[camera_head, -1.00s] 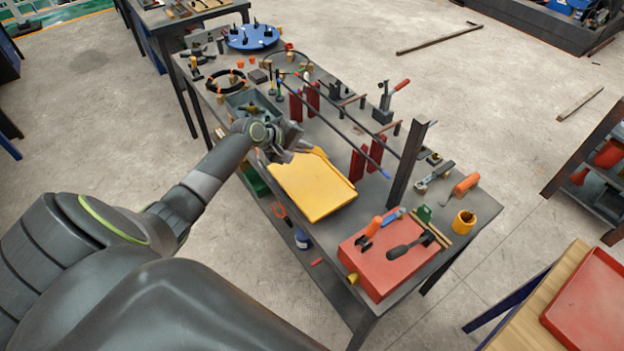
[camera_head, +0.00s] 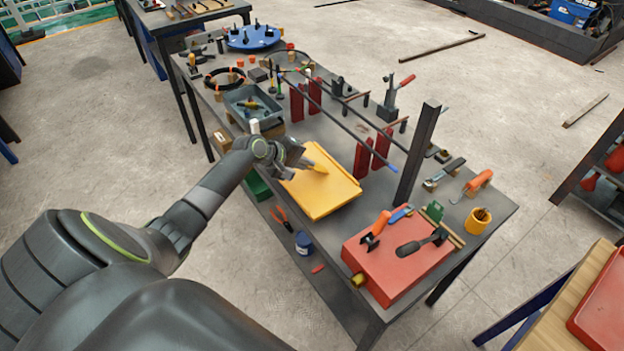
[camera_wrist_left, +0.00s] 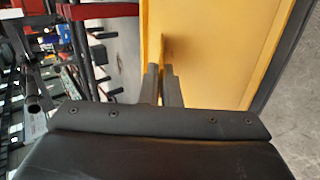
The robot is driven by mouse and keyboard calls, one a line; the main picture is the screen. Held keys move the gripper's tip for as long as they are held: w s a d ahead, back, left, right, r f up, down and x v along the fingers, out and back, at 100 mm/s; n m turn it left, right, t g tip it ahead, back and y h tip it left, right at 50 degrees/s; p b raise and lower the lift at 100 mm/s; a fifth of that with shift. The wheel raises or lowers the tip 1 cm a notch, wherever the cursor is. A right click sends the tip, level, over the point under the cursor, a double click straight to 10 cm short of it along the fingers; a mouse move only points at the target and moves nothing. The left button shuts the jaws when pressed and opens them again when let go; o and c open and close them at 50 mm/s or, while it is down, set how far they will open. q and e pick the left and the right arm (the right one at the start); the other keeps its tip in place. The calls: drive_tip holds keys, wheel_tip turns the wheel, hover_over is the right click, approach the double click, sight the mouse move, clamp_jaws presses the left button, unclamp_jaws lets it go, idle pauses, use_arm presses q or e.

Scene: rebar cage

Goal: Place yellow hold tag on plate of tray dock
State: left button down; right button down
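A yellow tray dock plate (camera_head: 325,195) with a raised rim lies on the grey workbench. It also fills the upper right of the left wrist view (camera_wrist_left: 225,50). My left gripper (camera_head: 303,161) is over the far left part of the plate. Its two fingers (camera_wrist_left: 162,85) are close together on the yellow hold tag (camera_head: 317,167), whose thin edge (camera_wrist_left: 166,52) shows beyond the fingertips in the wrist view. The tag is over the plate; I cannot tell whether it touches it. My right gripper is not in view.
A red box (camera_head: 400,262) with tools stands at the near bench end, beside a dark upright post (camera_head: 416,155). Red stands (camera_head: 372,150) carrying long bars are right of the plate. A grey bin (camera_head: 252,104) is behind my gripper. The plate's near part is clear.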

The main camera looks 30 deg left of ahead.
use_arm(q)
drive_tip(key=c, duration=1.8)
unclamp_jaws()
drive_tip(key=shift+s+a+r+p, duration=0.1)
drive_tip(key=shift+s+r+p, duration=0.1)
drive_tip(key=shift+r+p, duration=0.25)
drive_tip(key=p+v, duration=0.6)
drive_tip(key=v, duration=0.1)
drive_tip(key=shift+s+p, duration=0.2)
drive_tip(key=shift+p, duration=0.1)
drive_tip(key=shift+f, duration=0.1)
